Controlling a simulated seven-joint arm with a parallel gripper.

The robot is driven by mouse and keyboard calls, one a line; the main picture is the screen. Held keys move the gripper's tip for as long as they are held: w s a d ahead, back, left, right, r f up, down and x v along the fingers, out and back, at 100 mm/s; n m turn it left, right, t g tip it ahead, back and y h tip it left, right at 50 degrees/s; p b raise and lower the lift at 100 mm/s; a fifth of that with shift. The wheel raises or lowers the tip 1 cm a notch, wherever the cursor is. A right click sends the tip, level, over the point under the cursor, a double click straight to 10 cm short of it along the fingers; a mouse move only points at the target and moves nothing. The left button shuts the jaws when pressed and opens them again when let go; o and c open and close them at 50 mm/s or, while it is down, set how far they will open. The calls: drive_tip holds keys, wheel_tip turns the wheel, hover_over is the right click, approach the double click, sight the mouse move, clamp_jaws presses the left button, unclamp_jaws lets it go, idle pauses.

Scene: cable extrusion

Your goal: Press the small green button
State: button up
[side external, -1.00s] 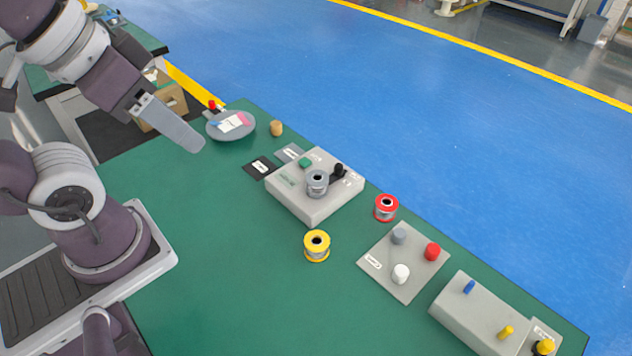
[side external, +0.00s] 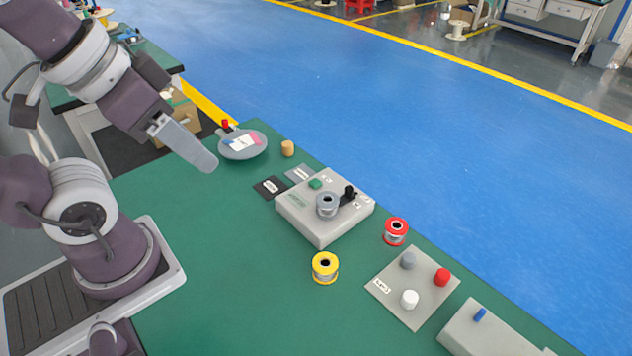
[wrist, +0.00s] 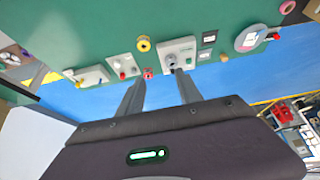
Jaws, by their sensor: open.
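The small green button (side external: 315,184) sits on the top of a grey control box (side external: 318,232) on the green table. A grey spool (side external: 327,205) and a black lever (side external: 349,192) are on the same box. My gripper (side external: 212,166) is above the table to the left of the box, well apart from the button. In the wrist view my gripper (wrist: 160,77) has its two fingers spread with nothing between them.
A yellow spool (side external: 325,268) and a red spool (side external: 396,231) stand near the box. A plate with knobs (side external: 390,300) and a grey block (side external: 470,335) lie to the right. A round grey dish (side external: 238,152) and a wooden cylinder (side external: 287,148) are behind. The table's near left is clear.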

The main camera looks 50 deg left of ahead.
clamp_jaws()
idle(1.5)
